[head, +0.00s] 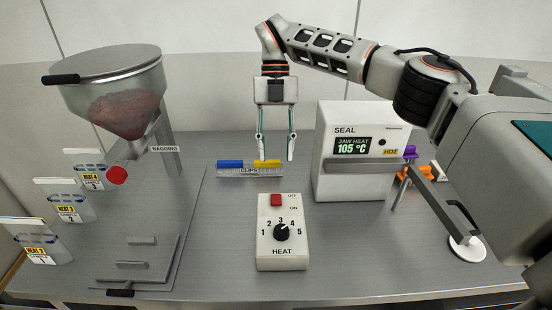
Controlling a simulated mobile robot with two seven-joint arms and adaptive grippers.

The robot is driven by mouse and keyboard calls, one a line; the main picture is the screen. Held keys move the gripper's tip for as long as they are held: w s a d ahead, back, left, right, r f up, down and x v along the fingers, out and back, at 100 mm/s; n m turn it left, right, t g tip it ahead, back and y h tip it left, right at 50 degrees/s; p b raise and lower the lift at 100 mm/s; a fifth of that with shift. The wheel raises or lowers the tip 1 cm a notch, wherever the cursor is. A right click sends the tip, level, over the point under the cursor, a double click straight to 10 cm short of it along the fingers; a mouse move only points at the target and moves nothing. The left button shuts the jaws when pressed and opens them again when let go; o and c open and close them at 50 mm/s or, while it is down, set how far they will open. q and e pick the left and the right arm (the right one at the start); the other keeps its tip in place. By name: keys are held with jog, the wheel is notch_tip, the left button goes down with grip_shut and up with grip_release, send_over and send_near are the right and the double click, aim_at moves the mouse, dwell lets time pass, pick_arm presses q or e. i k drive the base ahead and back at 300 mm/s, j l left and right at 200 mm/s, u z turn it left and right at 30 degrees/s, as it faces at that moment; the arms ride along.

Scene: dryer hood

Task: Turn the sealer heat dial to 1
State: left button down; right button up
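The heat dial (282,232) is a black round knob on a white control box (283,260) at the front middle of the table. Numbers 1 to 5 run around it, with 1 at its left. Its pale mark seems to point up and right, near 4, but it is small. A red switch (277,199) marked OFF and ON sits above the dial. The white sealer (335,185) stands behind right; its display (353,147) reads JAW HEAT 105 °C. My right gripper (275,158) hangs fingers down, open and empty, behind and above the box. My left gripper is out of view.
A clip rack (230,170) with blue and yellow clips lies below my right gripper. Purple and orange items (410,165) lie right of the sealer. Table front beside the box is clear.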

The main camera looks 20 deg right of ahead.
aim_at(281, 231)
jog(key=k, duration=1)
